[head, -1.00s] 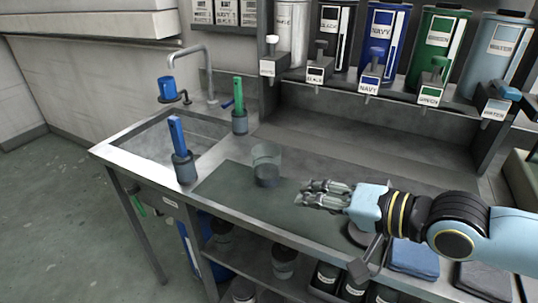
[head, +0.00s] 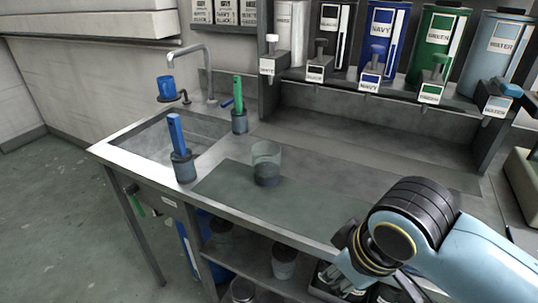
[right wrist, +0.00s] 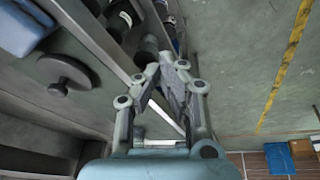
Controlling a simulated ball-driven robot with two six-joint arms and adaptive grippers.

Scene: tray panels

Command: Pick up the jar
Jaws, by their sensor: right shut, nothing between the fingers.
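A clear glass jar (head: 266,155) with a dark lower part stands upright on the dark mat (head: 225,187) in the middle of the bench. My right gripper (right wrist: 166,66) is shut and empty in the right wrist view. It points down past the bench's front edge, over the lower shelf and floor. In the head view my right arm is right of the jar and nearer the front, well apart from it; its fingers are mostly hidden there. My left gripper is not in view.
Two holders with a blue handle (head: 176,135) and a green handle (head: 238,92) stand by the sink (head: 165,140). Labelled dispensers (head: 382,35) line the back. A round lid (right wrist: 65,75) lies on the bench near its front edge. Several containers (head: 285,262) fill the shelf below.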

